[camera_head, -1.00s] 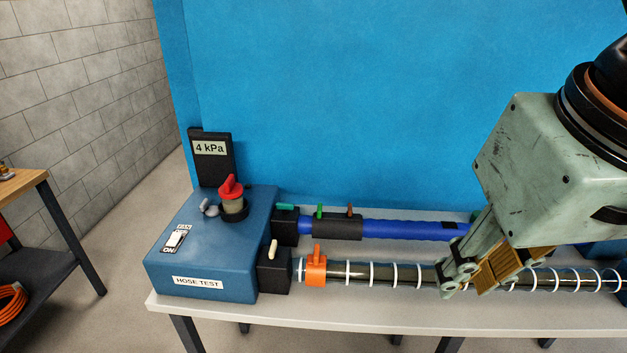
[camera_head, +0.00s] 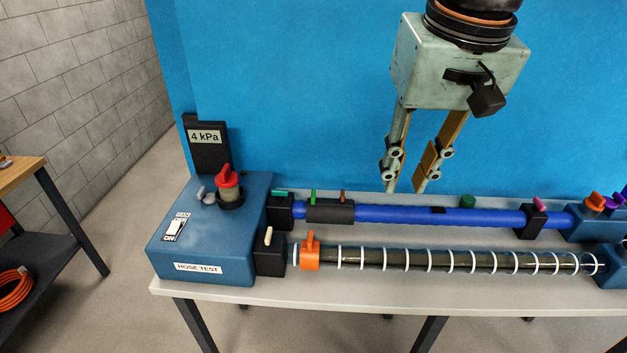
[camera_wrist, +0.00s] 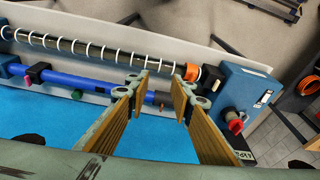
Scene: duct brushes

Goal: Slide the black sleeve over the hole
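The black sleeve (camera_head: 330,211) sits around the left part of the blue hose (camera_head: 395,214), near the hose test box. It has green and brown tabs on top. A dark patch (camera_head: 438,210), which looks like the hole, lies uncovered farther right on the hose. My gripper (camera_head: 404,190) is open and empty, pointing down above and behind the hose, between sleeve and patch in the head view. In the wrist view its fingers (camera_wrist: 160,82) are apart, with part of the sleeve (camera_wrist: 151,97) showing between them.
A clear ringed hose (camera_head: 450,261) with an orange clamp (camera_head: 311,253) runs in front. A black clamp (camera_head: 531,221) with a pink tab is farther right. The blue test box (camera_head: 215,240) reads 4 kPa, its fan switch at ON. A blue panel (camera_head: 300,90) stands behind.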

